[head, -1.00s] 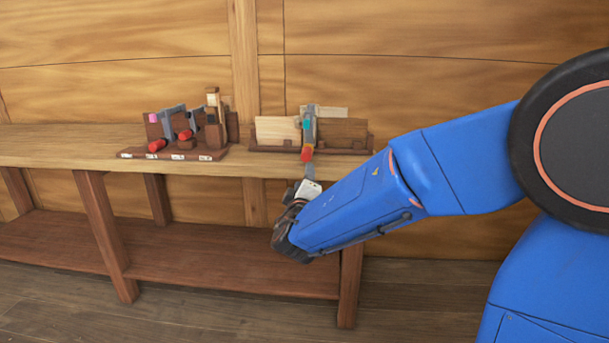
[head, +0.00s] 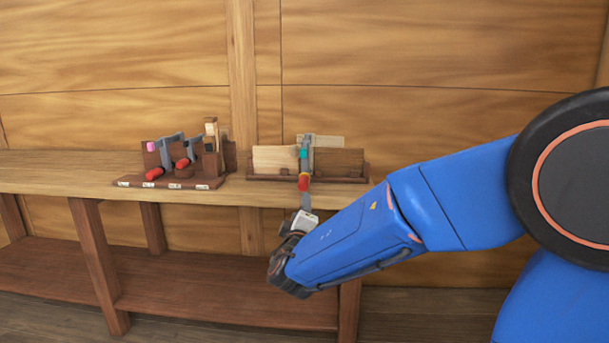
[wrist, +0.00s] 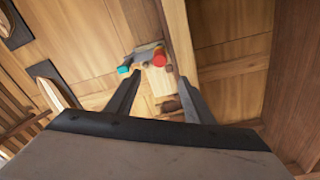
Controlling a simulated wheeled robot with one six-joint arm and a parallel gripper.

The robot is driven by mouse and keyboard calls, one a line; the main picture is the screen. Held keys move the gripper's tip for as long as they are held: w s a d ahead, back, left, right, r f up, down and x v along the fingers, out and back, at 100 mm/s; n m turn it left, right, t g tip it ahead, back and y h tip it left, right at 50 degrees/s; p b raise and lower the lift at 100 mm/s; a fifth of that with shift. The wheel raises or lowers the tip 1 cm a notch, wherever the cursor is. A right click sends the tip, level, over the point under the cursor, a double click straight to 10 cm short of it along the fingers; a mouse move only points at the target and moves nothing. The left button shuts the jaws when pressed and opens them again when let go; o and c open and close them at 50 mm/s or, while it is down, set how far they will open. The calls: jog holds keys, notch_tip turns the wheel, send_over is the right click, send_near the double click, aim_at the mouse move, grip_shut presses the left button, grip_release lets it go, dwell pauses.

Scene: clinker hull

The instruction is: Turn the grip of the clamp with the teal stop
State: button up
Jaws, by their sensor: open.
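The clamp with the teal stop (head: 303,154) stands upright at a small wooden rack on the bench. Its body is grey and its red grip (head: 303,182) is at the lower end. My gripper (head: 306,200) is just below and in front of the grip, pointing toward it. In the wrist view, my gripper (wrist: 158,78) is open, with its two dark fingers apart. The red grip (wrist: 159,59) shows between and beyond the fingertips, nearer the right finger. The teal stop (wrist: 123,69) shows beside the left fingertip. I cannot tell whether a finger touches the clamp.
The wooden rack (head: 350,178) holds pale and dark boards behind the clamp. Left of it, a dark holder (head: 170,183) carries another clamp with a pink stop (head: 151,146) and red grips. The bench top (head: 60,178) is clear at the left. A wooden wall stands behind.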

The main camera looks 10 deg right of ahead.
aim_at(303, 187)
jog(key=w+d+n, duration=0.1)
jog(key=w+n, duration=0.4)
jog(key=n, duration=0.2)
jog(key=w+d+r+n, duration=0.1)
jog(key=w+n, duration=0.4)
jog(key=n, duration=0.2)
jog(key=w+d+n+g, duration=0.1)
jog(key=w+d+n, duration=0.1)
jog(key=w+n, duration=0.3)
jog(key=shift+w+d+r+n+h, duration=0.1)
jog(key=shift+w+n+h, duration=0.1)
jog(key=shift+n, duration=0.45)
jog(key=shift+w+r+n+h, duration=0.1)
jog(key=shift+w+n+h, duration=0.1)
jog(key=shift+n, duration=0.45)
jog(key=shift+c, duration=0.3)
jog(key=c, duration=1)
